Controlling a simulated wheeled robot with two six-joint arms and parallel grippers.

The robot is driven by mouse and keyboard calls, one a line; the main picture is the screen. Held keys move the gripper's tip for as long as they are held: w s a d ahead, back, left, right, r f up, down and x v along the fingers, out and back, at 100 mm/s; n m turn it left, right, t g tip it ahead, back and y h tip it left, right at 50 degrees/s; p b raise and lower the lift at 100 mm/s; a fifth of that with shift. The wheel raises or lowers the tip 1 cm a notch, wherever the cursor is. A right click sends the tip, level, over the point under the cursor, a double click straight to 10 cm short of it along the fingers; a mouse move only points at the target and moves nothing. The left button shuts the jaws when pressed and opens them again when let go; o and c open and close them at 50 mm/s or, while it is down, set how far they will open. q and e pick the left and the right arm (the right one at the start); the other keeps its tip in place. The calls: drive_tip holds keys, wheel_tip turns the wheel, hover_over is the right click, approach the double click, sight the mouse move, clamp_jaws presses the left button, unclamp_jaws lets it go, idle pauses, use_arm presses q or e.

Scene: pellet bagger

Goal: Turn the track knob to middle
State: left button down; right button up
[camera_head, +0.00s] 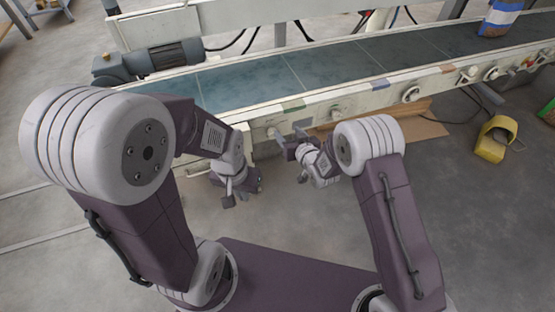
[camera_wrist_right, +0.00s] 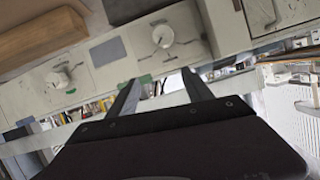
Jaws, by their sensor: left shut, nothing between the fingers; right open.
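Several knobs sit along the pale front rail of the conveyor; I cannot read which one is the track knob. In the right wrist view, a white round knob with a pointer on a dial (camera_wrist_right: 163,35) lies just beyond my open right gripper (camera_wrist_right: 162,90), apart from its fingers. Another white knob (camera_wrist_right: 57,78) is further left. In the head view, my right gripper (camera_head: 289,138) is close to the rail, near a knob (camera_head: 270,131) that is partly hard to make out; another knob (camera_head: 336,113) is to its right. My left gripper (camera_head: 243,194) is shut and empty, low in front of the rail.
The conveyor belt (camera_head: 330,62) runs across the back, with a motor (camera_head: 150,60) at left and a blue, white and brown bag (camera_head: 500,18) at far right. Cardboard (camera_head: 425,130) and a yellow object (camera_head: 493,138) lie on the floor at right. The floor at left is clear.

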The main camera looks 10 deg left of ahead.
drive_tip(key=b, duration=0.1)
approach(272, 132)
drive_tip(key=w+d+f, duration=0.1)
drive_tip(key=f, duration=0.1)
use_arm(q)
wheel_tip(272, 132, down, 4)
drive_tip(key=shift+b, duration=0.45)
use_arm(e)
drive_tip(key=x, duration=0.9)
drive_tip(key=shift+s+a+g, duration=0.15)
drive_tip(key=shift+a+g, duration=0.15)
drive_tip(key=shift+r, duration=0.2)
clamp_jaws()
